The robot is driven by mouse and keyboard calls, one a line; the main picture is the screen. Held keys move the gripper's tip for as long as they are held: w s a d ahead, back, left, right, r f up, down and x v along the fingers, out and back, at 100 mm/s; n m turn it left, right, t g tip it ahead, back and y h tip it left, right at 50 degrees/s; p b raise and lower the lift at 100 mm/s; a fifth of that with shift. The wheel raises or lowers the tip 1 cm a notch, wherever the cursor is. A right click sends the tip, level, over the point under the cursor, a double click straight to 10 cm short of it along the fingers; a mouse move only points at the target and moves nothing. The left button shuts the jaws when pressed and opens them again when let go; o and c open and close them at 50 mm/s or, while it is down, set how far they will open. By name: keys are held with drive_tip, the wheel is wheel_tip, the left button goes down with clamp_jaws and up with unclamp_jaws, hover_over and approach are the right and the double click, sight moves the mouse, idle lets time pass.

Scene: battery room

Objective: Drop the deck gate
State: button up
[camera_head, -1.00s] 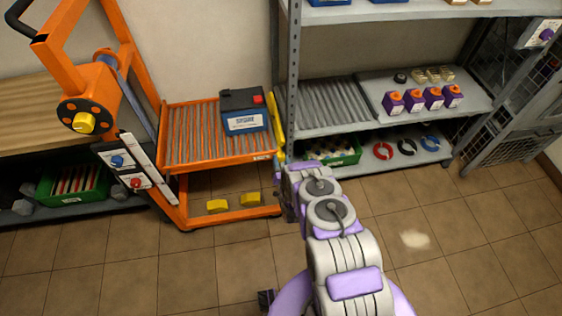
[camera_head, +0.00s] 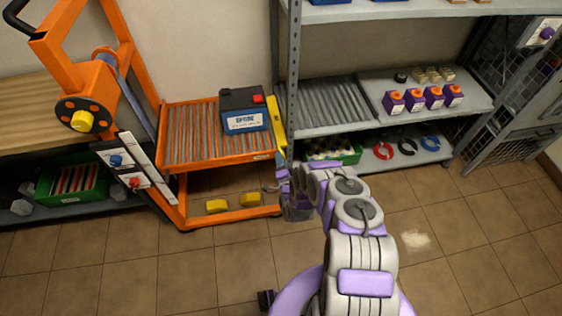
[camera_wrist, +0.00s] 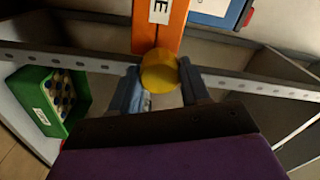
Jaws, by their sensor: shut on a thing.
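The deck gate is the yellow bar (camera_head: 277,122) standing along the right edge of the orange lift cart's roller deck (camera_head: 190,135). A blue and black battery (camera_head: 243,112) sits on the deck beside it. In the wrist view, a round yellow knob (camera_wrist: 159,72) lies between the fingertips of my gripper (camera_wrist: 160,88), which is shut on it. The knob is at the end of an orange part (camera_wrist: 160,25) with a white label showing an "E". In the head view my gripper (camera_head: 272,187) is low beside the cart's right front corner; the knob is hidden there.
A grey shelf unit (camera_head: 289,70) stands just right of the deck, with a roller shelf (camera_head: 330,105), purple boxes (camera_head: 433,98) and a green bin (camera_head: 345,158), also in the wrist view (camera_wrist: 50,100).

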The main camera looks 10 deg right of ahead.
drive_tip(key=shift+s+d+f+m, duration=0.1)
drive_tip(key=shift+f+m, duration=0.1)
drive_tip(key=shift+m, duration=0.9)
drive_tip(key=o, duration=0.8)
drive_tip(key=shift+o, duration=1.3)
